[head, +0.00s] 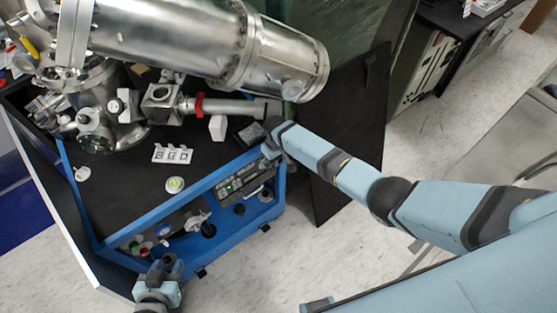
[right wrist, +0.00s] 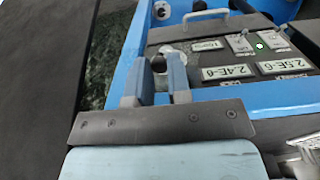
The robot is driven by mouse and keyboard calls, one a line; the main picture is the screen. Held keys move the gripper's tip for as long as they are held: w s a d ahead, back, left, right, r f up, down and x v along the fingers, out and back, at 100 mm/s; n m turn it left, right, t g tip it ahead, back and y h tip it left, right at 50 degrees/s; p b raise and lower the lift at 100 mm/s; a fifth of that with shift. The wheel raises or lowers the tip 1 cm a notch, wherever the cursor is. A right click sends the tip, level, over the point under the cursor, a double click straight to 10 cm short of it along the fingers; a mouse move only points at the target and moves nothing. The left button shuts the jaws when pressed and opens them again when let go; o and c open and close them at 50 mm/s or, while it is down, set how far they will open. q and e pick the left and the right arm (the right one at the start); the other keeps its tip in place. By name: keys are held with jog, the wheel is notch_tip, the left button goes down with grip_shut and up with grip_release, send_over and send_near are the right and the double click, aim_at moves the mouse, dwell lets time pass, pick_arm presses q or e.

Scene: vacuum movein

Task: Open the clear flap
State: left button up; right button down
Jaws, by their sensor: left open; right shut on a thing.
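I cannot clearly make out the clear flap in either view. The blue frame (head: 180,197) of the vacuum cart surrounds an open front with instruments inside. My right gripper (head: 270,148) is at the frame's upper right corner. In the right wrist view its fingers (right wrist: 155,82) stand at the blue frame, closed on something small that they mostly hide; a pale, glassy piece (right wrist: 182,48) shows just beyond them. My left gripper (head: 163,266) is open and empty, low in front of the cart's left front corner.
An instrument panel with number displays (right wrist: 228,71) lies beside my right gripper. A black panel (head: 345,140) stands open at the cart's right and a white-edged panel (head: 65,215) at its left. Steel vacuum chambers (head: 225,50) fill the cart top. Floor (head: 255,265) in front is clear.

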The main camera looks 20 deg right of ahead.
dwell(0.3)
jog(key=c, duration=1.1)
grip_release()
jog(key=shift+w+a+r, duration=0.1)
jog(key=shift+r, duration=1.8)
jog(key=shift+w+r, duration=0.1)
jog(key=shift+r, duration=1.75)
